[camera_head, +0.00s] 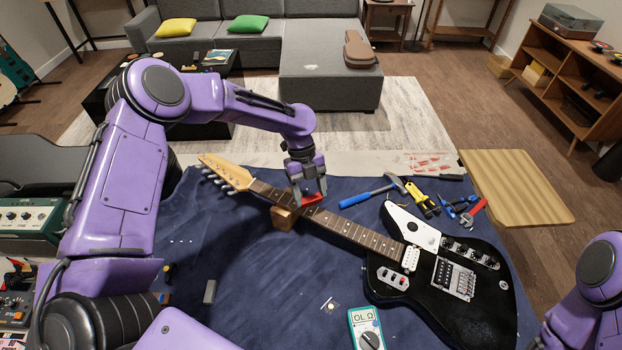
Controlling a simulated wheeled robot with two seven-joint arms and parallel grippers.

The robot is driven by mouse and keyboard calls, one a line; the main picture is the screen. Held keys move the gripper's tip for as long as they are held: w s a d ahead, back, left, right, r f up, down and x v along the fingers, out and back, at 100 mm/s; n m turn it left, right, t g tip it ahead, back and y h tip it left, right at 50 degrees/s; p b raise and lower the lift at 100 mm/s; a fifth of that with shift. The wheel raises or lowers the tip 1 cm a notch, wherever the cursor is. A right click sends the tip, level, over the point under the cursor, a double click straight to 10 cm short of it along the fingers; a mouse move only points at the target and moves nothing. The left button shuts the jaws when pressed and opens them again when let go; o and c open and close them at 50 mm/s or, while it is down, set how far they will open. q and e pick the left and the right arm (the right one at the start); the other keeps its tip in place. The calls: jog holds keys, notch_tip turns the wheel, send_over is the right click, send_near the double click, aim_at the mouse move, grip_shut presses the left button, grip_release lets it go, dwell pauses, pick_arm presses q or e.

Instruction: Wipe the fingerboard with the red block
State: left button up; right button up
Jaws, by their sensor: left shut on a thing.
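The electric guitar lies on a blue cloth, with its black body (440,276) at the right and its pale headstock (226,170) at the upper left. Its dark fingerboard (352,232) runs diagonally between them. A wooden neck rest (284,219) sits under the neck. My left gripper (309,195) points down over the upper part of the fingerboard, shut on the red block (312,199). The block is at the fingerboard; whether it presses on it I cannot tell. The fingers partly hide the block. My right arm shows at the lower right, but its gripper is out of view.
A multimeter (367,329) stands at the front, and a grey bar (210,292) lies at the left. The blue cloth (262,270) before the neck is mostly clear.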

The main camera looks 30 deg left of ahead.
pick_arm(q)
jog(key=shift+r+p, duration=1.1)
jog(key=shift+r, duration=0.5)
